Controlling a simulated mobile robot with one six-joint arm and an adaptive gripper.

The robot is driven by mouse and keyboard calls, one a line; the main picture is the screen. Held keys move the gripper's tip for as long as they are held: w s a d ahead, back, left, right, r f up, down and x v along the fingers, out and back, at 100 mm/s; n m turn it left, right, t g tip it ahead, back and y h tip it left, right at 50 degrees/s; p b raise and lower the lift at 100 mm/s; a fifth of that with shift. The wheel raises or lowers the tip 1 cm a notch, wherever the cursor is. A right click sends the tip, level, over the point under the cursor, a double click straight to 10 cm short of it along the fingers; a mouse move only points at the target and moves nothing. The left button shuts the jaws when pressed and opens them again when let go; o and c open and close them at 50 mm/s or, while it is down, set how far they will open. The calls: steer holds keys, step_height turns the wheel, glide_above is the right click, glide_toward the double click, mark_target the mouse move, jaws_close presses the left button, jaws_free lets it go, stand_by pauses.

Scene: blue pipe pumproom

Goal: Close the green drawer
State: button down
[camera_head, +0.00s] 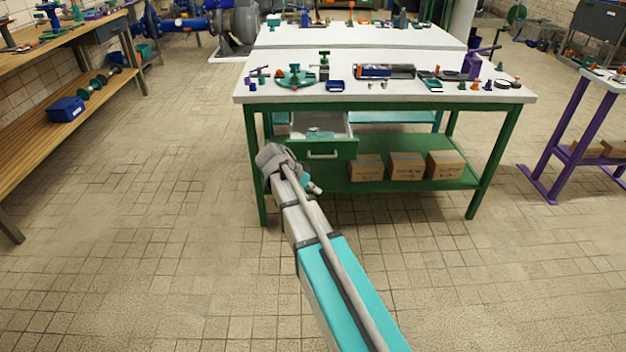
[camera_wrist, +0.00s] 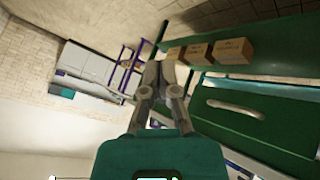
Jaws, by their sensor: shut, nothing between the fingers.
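The green drawer (camera_head: 343,149) is pulled out under the left part of the green-framed table. Its pale interior shows from above, and a light bar handle (camera_head: 323,156) is on its front. In the wrist view the green drawer front (camera_wrist: 221,123) and its curved handle (camera_wrist: 236,109) lie to the right of my fingers, with no visible contact. My gripper (camera_wrist: 160,68) is shut and empty. In the head view my gripper (camera_head: 314,188) is small, below and in front of the drawer, and my wrist covers the drawer's left side.
The white tabletop (camera_head: 300,97) carries tools and small parts. Several cardboard boxes (camera_head: 407,166) stand on the green lower shelf (camera_head: 345,184). A wooden bench (camera_head: 104,88) is at left and a purple-legged table (camera_head: 575,125) at right.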

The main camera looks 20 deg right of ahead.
steer(key=s+a+f+n+y, duration=0.2)
steer(key=s+a+n+y, duration=0.2)
steer(key=s, duration=0.5)
steer(key=s+a+f+n+y, duration=0.2)
steer(key=s+a+n+y, duration=0.2)
steer(key=s+n, duration=0.3)
steer(key=shift+s+a+f+n, duration=0.15)
steer(key=shift+s+f+n, duration=0.25)
steer(key=shift+s, duration=0.55)
